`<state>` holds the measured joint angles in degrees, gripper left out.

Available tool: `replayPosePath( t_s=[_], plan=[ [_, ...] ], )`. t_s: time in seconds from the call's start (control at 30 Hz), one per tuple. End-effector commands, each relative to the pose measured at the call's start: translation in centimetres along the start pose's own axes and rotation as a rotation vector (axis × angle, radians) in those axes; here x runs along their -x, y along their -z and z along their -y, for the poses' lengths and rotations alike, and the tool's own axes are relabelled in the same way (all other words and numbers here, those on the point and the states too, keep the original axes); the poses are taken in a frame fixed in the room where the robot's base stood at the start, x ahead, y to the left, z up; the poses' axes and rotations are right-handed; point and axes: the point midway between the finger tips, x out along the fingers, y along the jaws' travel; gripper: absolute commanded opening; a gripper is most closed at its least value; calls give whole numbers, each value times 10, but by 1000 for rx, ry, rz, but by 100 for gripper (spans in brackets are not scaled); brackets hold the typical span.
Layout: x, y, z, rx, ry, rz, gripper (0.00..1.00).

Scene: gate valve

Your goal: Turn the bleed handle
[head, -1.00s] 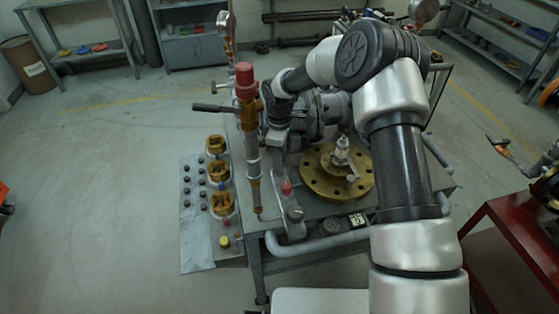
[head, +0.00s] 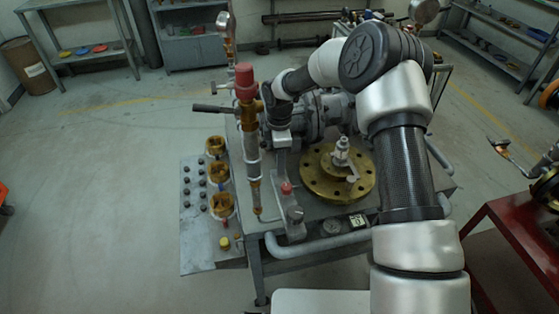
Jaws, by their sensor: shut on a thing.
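The brass fitting column with the red cap (head: 245,78) stands upright on the left part of the valve bench. My arm reaches over from the right, and its wrist bends down just right of this column. My gripper (head: 281,146) points down there, close beside the column. It is shut on a small part, which I take to be the bleed handle. My own wrist and hand mostly hide the fingertips and the handle.
A black lever (head: 212,108) sticks out left of the column. A brass flange (head: 322,186) with a small fitting lies to the right. Brass rings (head: 221,205) stand on the left side panel. A red cart (head: 510,230) is at the right. The floor at left is clear.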

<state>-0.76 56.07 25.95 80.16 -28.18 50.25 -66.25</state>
Motion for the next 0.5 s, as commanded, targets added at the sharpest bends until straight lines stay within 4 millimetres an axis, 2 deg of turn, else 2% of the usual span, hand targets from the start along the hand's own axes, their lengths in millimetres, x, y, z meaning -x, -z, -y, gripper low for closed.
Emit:
replayPosePath(
  t_s=[0.17, 0.2, 0.3, 0.5],
  plan=[
    [1, 0, 0, -1, -1, 0, 12],
    [1, 0, 0, -1, -1, 0, 39],
    [1, 0, 0, -1, -1, 0, 53],
    [0, 0, 0, -1, -1, 0, 53]
  ],
)
